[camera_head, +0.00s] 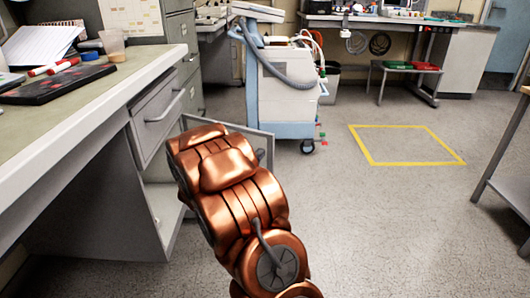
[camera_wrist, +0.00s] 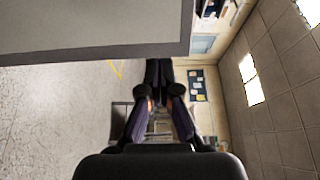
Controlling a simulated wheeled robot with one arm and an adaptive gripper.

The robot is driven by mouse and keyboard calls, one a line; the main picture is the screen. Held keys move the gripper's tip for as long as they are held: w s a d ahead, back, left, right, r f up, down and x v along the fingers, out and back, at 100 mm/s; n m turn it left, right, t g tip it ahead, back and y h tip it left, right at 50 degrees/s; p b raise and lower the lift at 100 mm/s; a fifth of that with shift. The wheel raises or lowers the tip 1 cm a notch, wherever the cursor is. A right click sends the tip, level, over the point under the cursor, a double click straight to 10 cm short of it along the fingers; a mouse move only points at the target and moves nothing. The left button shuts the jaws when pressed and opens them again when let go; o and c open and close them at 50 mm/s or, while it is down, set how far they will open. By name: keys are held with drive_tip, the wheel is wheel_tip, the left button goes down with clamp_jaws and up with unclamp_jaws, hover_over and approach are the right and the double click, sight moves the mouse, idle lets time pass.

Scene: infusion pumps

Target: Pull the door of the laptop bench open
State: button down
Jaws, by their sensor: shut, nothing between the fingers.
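The laptop bench (camera_head: 75,130) stands at the left, with a drawer (camera_head: 158,118) above an open cabinet space. The door (camera_head: 262,135) of this space stands swung outward, a thin grey panel partly hidden behind my copper arm. In the wrist view a large flat grey panel, which looks like the door (camera_wrist: 90,40), fills the upper left. My gripper (camera_wrist: 158,68) is shut and empty, its dark fingertips together just beside the panel's lower edge; I cannot tell whether they touch it. In the head view my arm hides the gripper.
A medical cart (camera_head: 285,85) with hoses stands beyond the door. Open floor with a yellow taped square (camera_head: 405,145) lies to the right. A table (camera_head: 510,165) edges in at far right. The bench top holds a dark board (camera_head: 58,84), markers and a cup.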

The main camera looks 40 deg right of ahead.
sight(269, 145)
drive_tip(key=b+x, duration=0.1)
drive_tip(key=x, duration=0.2)
drive_tip(key=shift+d+f, duration=0.1)
drive_tip(key=shift+f, duration=0.05)
drive_tip(key=shift+w+d+b, duration=0.25)
drive_tip(key=shift+d+b, duration=0.05)
drive_tip(key=shift+d, duration=0.4)
